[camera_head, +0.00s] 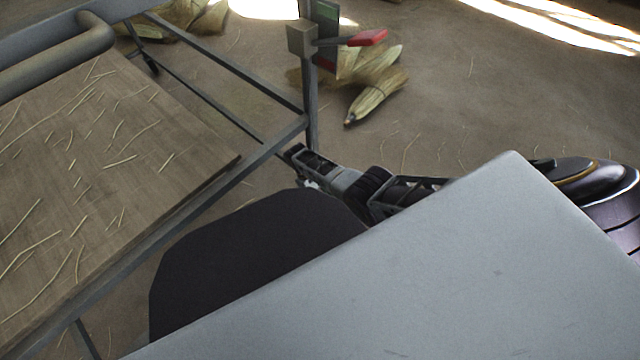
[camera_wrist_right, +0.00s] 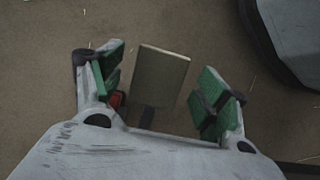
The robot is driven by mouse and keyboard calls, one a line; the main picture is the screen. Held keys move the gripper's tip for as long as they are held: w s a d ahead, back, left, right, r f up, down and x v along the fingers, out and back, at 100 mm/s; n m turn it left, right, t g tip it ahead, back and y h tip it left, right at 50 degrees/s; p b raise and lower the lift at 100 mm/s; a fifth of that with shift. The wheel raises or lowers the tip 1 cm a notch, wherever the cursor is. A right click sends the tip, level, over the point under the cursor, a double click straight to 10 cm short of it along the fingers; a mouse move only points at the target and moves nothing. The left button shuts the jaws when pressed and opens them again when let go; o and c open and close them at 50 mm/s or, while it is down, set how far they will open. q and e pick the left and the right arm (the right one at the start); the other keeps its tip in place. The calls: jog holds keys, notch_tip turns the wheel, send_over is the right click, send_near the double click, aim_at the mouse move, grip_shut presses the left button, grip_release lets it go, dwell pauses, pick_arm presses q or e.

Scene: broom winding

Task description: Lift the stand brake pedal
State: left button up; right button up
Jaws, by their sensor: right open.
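My right gripper (camera_head: 294,152) reaches low beside the leg of the grey metal stand in the head view. In the right wrist view, my right gripper (camera_wrist_right: 165,85) is open, with green pads on both fingers. A flat tan rectangular plate (camera_wrist_right: 162,75) on a dark stem lies between the fingers in that picture, with gaps on both sides; it looks like the brake pedal. A small red part (camera_wrist_right: 117,99) shows beside the left finger. I cannot make out the pedal in the head view. My left gripper is not in view.
The stand's frame (camera_head: 225,75) holds a wooden board (camera_head: 110,170) strewn with straw. A post carries a block (camera_head: 302,38) and a red handle (camera_head: 368,37). Straw brooms (camera_head: 376,95) lie on the floor behind. The floor to the right (camera_head: 500,110) is mostly clear.

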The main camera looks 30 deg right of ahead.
aim_at(319, 208)
notch_tip(319, 208, up, 9)
dwell(1.3)
jog(key=shift+s, duration=0.1)
dwell(0.6)
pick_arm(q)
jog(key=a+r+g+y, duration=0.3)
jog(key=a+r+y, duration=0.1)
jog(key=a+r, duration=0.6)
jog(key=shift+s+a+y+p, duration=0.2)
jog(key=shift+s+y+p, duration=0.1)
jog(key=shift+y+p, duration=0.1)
pick_arm(e)
jog(key=s+a+r+m+t+y, duration=0.2)
jog(key=s+r+t, duration=0.6)
jog(key=s+r, duration=0.7)
notch_tip(319, 208, up, 3)
jog(key=shift+s+a+f+t, duration=0.1)
jog(key=shift+s+a+t, duration=0.3)
jog(key=shift+a, duration=0.15)
pick_arm(q)
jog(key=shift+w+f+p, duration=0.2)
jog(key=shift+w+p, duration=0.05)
jog(key=shift+p, duration=0.55)
pick_arm(e)
jog(key=shift+w+f, duration=0.25)
